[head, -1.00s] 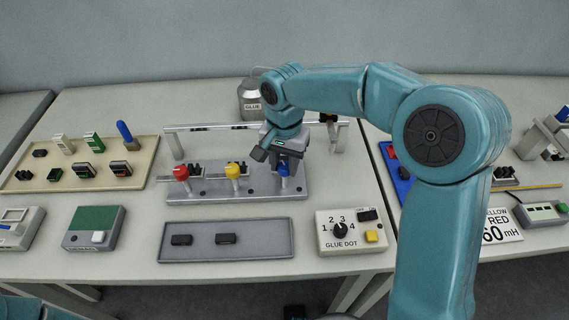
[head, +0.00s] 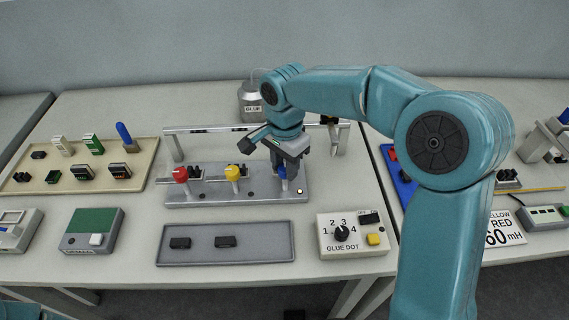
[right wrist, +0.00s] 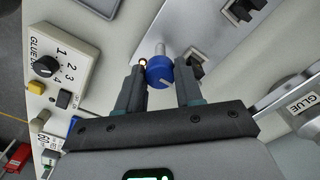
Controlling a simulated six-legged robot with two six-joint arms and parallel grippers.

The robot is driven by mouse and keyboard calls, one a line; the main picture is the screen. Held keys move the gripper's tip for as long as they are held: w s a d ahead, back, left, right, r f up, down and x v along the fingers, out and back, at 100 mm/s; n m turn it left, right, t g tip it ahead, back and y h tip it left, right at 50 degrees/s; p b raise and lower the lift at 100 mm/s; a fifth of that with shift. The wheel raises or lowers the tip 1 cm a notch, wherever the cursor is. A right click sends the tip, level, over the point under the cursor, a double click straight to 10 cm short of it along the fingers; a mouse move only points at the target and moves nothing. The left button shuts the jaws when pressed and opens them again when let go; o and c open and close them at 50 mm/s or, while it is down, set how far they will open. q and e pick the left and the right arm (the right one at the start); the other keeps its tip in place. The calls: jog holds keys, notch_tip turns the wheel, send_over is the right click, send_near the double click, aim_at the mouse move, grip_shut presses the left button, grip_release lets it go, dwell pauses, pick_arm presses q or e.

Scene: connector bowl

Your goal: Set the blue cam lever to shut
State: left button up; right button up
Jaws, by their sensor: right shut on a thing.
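The blue cam lever (head: 283,172) stands at the right end of the grey fixture plate (head: 215,196), partly hidden under my right gripper (head: 283,161) in the head view. In the right wrist view its round blue top with a pale mark (right wrist: 159,72) sits between the two dark fingers of my right gripper (right wrist: 160,86). My right gripper is shut on the blue cam lever. A small light (head: 299,191) glows on the plate near the lever; it also shows in the right wrist view (right wrist: 142,63). My left gripper is not in view.
A red lever (head: 181,174) and a yellow lever (head: 232,172) stand left on the same plate. A metal rail (head: 215,128) runs behind. A glue canister (head: 250,98), a grey tray (head: 205,255) and a glue dot dial box (head: 352,248) stand around it.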

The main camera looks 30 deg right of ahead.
jog(key=shift+w+d+r, duration=0.1)
jog(key=shift+w+r, duration=0.05)
jog(key=o, duration=1)
jog(key=shift+o, duration=0.2)
notch_tip(320, 180, up, 16)
jog(key=p, duration=0.2)
